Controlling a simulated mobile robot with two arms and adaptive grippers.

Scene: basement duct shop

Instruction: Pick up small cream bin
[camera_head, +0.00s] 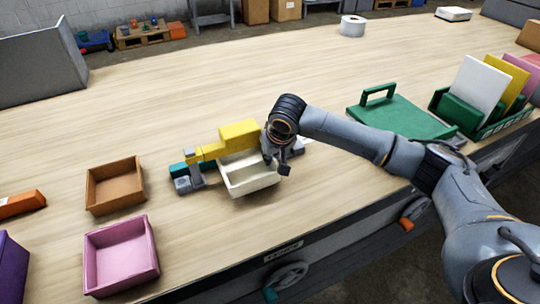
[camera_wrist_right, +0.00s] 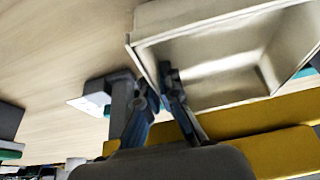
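The small cream bin (camera_head: 250,181) is on the workbench just in front of a yellow tool. Its open inside also shows in the right wrist view (camera_wrist_right: 215,65). My right gripper (camera_head: 277,163) is at the bin's right-hand wall, pointing down. In the right wrist view its fingers (camera_wrist_right: 155,90) are apart, one overlapping the bin's wall and the other beside it. I cannot tell whether they touch the bin. My left gripper is not in view.
The yellow tool (camera_head: 238,134) with teal and grey parts lies close behind the bin. A brown bin (camera_head: 115,186) and a pink bin (camera_head: 121,256) stand to the left. A green case (camera_head: 402,118) lies right. The bench's middle back is clear.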

